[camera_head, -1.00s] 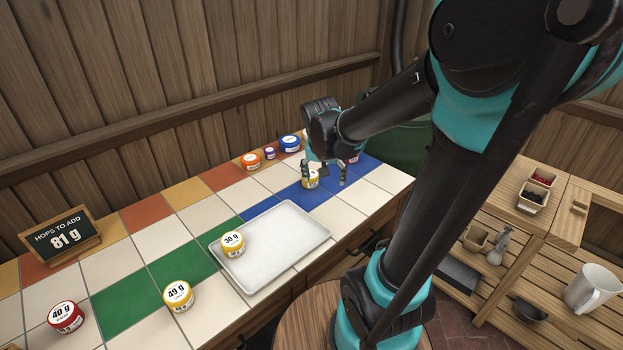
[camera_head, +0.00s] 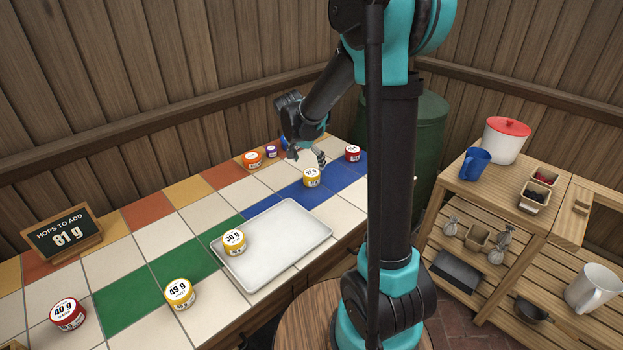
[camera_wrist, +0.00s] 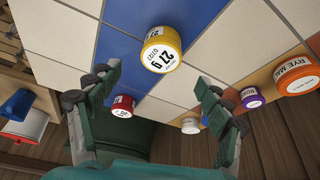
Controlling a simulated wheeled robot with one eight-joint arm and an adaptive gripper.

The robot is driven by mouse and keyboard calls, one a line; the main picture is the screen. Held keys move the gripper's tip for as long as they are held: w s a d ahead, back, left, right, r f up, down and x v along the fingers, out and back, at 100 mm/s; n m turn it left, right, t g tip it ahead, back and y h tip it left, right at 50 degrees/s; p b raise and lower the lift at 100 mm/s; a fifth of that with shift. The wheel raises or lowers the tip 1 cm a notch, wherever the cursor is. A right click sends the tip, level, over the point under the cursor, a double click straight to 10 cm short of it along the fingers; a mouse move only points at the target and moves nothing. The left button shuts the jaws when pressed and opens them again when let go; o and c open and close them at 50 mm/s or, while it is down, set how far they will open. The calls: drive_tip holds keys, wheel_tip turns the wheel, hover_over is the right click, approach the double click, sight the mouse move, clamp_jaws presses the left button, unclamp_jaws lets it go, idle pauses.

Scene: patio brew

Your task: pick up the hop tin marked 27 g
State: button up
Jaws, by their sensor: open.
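The hop tin marked 27 g (camera_head: 312,178) is yellow with a white lid and stands on a blue tile toward the far end of the counter. In the wrist view the 27 g tin (camera_wrist: 162,50) shows its label clearly, just beyond and between the fingertips. My gripper (camera_head: 306,158) is above and behind the tin in the head view. In the wrist view my gripper (camera_wrist: 158,88) is open with its fingers apart. Nothing is between the fingers in its grasp.
A red tin (camera_head: 353,153) stands close on the right. Orange (camera_head: 252,159) and purple (camera_head: 271,152) tins stand at the back. The tray (camera_head: 290,262) holds the 30 g tin (camera_head: 234,242); the 49 g (camera_head: 180,293) and 40 g (camera_head: 68,314) tins stand nearer. A sign (camera_head: 66,233) reads 81 g.

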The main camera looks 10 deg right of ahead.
sight(311, 173)
drive_tip(key=shift+a+x, duration=0.2)
drive_tip(key=shift+x, duration=4)
drive_tip(key=shift+s+f, duration=0.1)
drive_tip(key=shift+s, duration=0.05)
drive_tip(key=c, duration=1.2)
